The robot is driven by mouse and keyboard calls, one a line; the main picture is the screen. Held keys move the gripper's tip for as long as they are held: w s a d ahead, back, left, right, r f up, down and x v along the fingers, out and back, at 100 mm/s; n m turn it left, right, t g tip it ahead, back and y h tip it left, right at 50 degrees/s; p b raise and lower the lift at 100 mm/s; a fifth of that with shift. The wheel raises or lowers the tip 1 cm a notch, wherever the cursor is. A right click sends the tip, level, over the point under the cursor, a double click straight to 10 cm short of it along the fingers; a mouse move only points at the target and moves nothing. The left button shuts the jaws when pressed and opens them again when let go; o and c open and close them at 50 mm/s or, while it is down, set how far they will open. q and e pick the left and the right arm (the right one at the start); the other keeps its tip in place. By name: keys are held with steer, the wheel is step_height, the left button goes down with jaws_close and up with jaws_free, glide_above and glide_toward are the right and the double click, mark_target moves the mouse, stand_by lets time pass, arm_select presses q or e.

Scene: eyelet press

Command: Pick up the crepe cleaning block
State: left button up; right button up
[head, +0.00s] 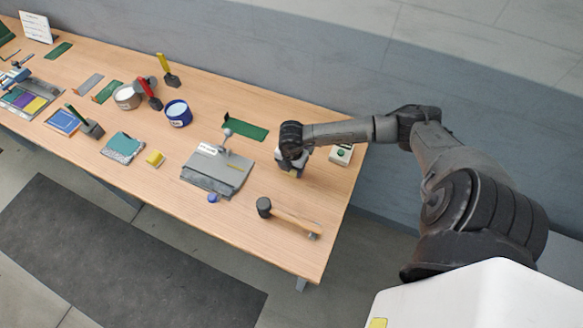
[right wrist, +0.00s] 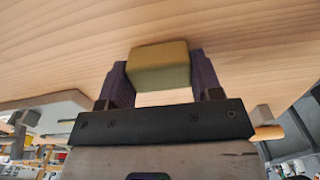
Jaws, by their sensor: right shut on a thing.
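The crepe cleaning block, a tan-olive block with rounded edges (right wrist: 158,66), sits between the two dark fingers of my right gripper in the right wrist view. The right gripper (right wrist: 158,80) is shut on it, one finger against each side. In the head view the right gripper (head: 289,174) points down over the right end of the bench, right of the grey press plate. The block is hidden there by the gripper and wrist. Whether the block touches the wood or hangs just above it I cannot tell. My left gripper is not in view.
A grey plate with a lever (head: 217,172) stands left of the gripper, a black-headed mallet (head: 285,215) in front, and a box with a green button (head: 341,154) to the right. A yellow block (head: 154,158) and a blue tin (head: 178,113) are farther left on the wooden bench (head: 255,238).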

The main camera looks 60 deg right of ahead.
steer(key=shift+r, duration=0.1)
step_height(320, 180, up, 4)
steer(key=s+a+r, duration=0.4)
steer(key=a+r, duration=0.2)
steer(key=a, duration=0.5)
steer(key=shift+r+b, duration=0.3)
steer(key=shift+r, duration=0.1)
steer(key=shift+s, duration=0.1)
